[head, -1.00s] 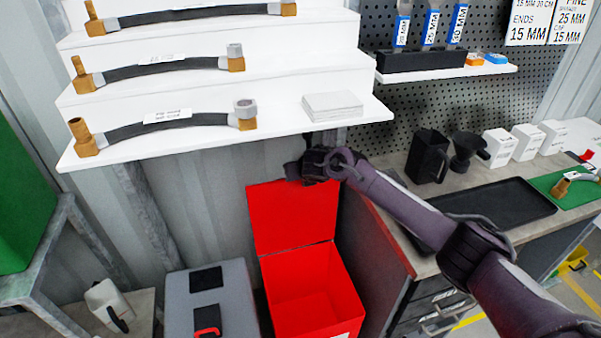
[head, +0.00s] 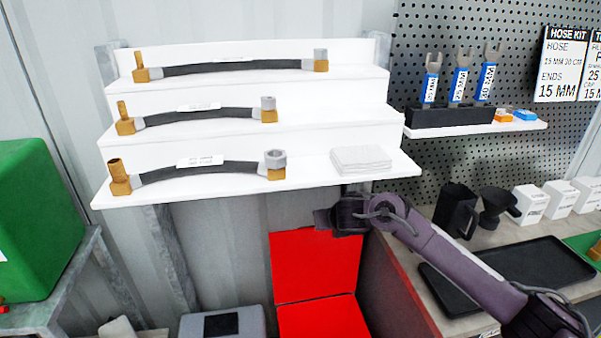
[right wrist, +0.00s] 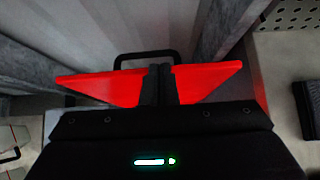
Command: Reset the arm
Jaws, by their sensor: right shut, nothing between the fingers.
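My right gripper (head: 322,219) reaches in from the right in the head view, at the upper edge of the open lid of a red bin (head: 316,264). It is below the front of the white shelf and holds nothing. In the right wrist view its two black fingers (right wrist: 160,72) are together, with the red lid (right wrist: 100,86) showing on both sides behind them. Whether the gripper touches the lid I cannot tell. My left gripper is in neither view.
A white stepped shelf (head: 130,190) holds several hoses with brass ends and a white stack (head: 360,159). A black tray (head: 510,272), a black jug (head: 455,210) and white boxes (head: 530,203) stand on the right bench. A green box (head: 35,220) is at left.

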